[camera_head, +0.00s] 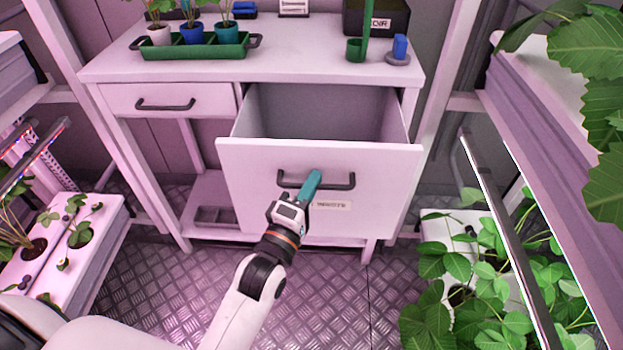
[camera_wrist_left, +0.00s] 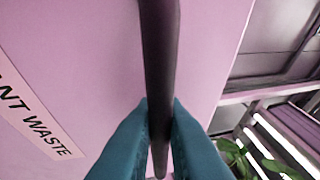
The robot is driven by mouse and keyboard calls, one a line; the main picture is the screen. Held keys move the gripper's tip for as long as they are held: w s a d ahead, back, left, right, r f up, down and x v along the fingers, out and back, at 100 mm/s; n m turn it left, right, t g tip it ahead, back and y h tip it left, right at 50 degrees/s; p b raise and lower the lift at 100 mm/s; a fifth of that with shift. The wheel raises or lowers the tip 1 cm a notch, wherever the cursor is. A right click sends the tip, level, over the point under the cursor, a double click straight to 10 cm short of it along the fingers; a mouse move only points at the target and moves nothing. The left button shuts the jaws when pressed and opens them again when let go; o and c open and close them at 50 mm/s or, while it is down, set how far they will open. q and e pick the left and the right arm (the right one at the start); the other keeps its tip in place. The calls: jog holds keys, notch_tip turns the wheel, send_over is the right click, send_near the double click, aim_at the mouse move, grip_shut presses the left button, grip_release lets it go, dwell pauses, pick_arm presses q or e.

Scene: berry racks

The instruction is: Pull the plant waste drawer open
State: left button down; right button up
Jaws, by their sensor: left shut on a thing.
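The plant waste drawer (camera_head: 250,190) is the large, deep drawer on the right of the white workbench. It stands pulled out, and its empty-looking inside shows behind the front panel. A dark bar handle (camera_head: 290,180) runs across its front, above a label (camera_head: 331,205). My right gripper is not in view.
A smaller closed drawer (camera_head: 170,99) is at the left of the bench. Plant racks flank both sides, with leafy plants (camera_head: 470,260) close at right. Metal floor lies clear in front.

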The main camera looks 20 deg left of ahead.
pick_arm(q)
jog(key=c, duration=1.8)
grip_release()
jog(key=shift+o, duration=0.2)
jog(key=shift+s, duration=0.1)
jog(key=v, duration=1.2)
jog(key=shift+f, duration=0.1)
